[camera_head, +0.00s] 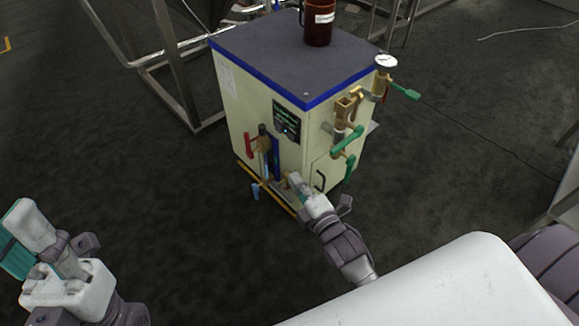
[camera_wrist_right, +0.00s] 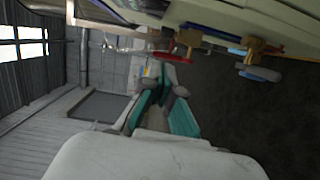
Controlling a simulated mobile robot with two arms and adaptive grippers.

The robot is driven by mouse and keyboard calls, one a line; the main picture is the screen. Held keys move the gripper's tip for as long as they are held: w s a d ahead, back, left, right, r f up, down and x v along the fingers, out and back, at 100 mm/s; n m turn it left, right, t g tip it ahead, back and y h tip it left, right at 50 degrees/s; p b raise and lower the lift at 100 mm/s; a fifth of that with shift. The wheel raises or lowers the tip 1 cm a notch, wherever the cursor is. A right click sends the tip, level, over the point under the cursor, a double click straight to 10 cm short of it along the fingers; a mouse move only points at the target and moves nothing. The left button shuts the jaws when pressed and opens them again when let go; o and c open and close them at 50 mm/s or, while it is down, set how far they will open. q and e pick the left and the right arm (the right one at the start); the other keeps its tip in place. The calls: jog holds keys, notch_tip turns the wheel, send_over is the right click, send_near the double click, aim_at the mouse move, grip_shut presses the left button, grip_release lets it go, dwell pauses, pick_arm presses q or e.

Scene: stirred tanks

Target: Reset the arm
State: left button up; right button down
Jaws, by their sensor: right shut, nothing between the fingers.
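My right gripper (camera_head: 293,180) is low in front of the cream cabinet (camera_head: 238,107), near the valves on its front face. In the right wrist view its teal-padded fingers (camera_wrist_right: 161,86) come together at the tips with nothing between them. I cannot tell in the head view whether it touches the cabinet. My left gripper (camera_head: 22,235) is at the lower left edge, white with teal pads, over bare floor and apart from the cabinet. Its fingertips do not show clearly.
The cabinet has a red-handled valve (camera_head: 250,144), green-handled valves (camera_head: 346,141) and a gauge (camera_head: 385,62) sticking out. A metal frame (camera_head: 180,85) stands behind to the left. Dark floor (camera_head: 450,180) is open on the right.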

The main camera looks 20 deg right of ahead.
jog(key=shift+s, duration=0.3)
jog(key=shift+r, duration=0.1)
